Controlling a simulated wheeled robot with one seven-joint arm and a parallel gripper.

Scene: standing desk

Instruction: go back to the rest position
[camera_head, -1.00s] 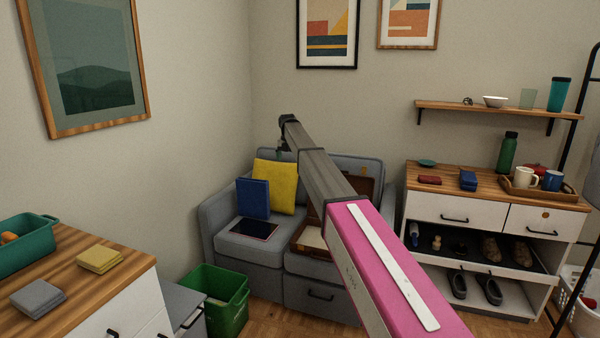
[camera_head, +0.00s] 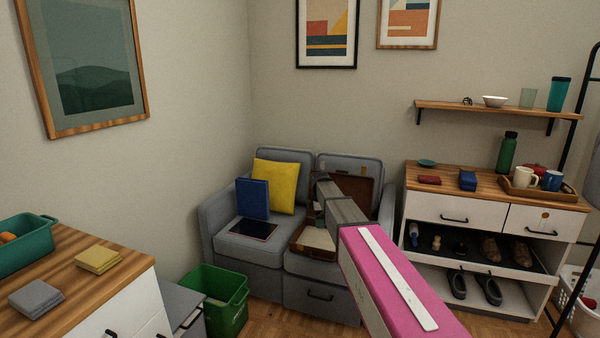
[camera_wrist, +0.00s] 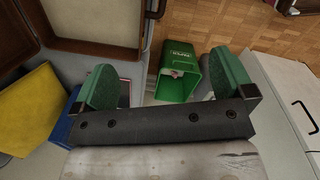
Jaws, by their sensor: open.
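My arm reaches out from the bottom right in the head view, over the grey sofa (camera_head: 262,248). My gripper (camera_wrist: 165,85) shows in the wrist view as two green fingers spread wide apart, with nothing between them but the view of the floor and green bin below. In the head view the gripper end of the arm is small and dark in front of the sofa back, and its fingers cannot be made out there.
An open brown case (camera_head: 310,238), a blue book (camera_head: 253,198), a yellow cushion (camera_head: 275,186) and a dark tablet (camera_head: 253,229) are on the sofa. A green bin (camera_head: 228,318) stands before it. A wooden-topped dresser (camera_head: 105,265) is left; a shoe cabinet (camera_head: 432,207) is right.

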